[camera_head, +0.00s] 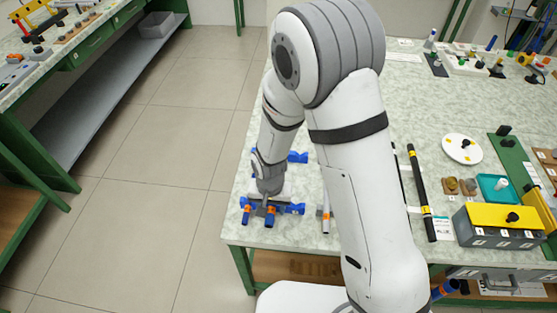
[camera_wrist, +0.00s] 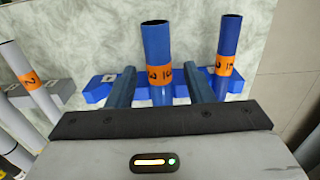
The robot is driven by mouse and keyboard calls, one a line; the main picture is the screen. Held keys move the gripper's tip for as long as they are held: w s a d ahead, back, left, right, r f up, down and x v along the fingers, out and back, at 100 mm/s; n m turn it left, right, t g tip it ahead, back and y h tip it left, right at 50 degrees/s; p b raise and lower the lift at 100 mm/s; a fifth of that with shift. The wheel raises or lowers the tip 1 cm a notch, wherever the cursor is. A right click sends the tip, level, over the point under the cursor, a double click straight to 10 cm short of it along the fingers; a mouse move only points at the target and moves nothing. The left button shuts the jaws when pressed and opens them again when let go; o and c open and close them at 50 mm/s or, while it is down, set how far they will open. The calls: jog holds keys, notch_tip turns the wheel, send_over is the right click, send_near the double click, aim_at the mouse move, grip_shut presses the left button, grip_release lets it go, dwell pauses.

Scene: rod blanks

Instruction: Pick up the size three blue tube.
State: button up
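The band's mark looks like a sideways 3 with more characters, not fully clear. My gripper (camera_wrist: 160,88) is open, with a visible gap on each side of the tube. A second blue tube (camera_wrist: 230,40) with an orange band is to the right, outside the fingers. Both sit at a blue rack (camera_wrist: 97,92), partly hidden by the gripper. In the head view my gripper (camera_head: 268,192) is low over the table's front left corner, at the blue tube (camera_head: 270,219).
White tubes (camera_wrist: 14,58) in a grey holder are left in the wrist view. Another blue piece (camera_head: 298,157) lies behind my wrist. Black rods (camera_head: 420,195) and a grey box with a yellow top (camera_head: 493,237) are to the right. The table edge is close by on the left.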

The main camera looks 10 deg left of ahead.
jog(key=c, duration=0.8)
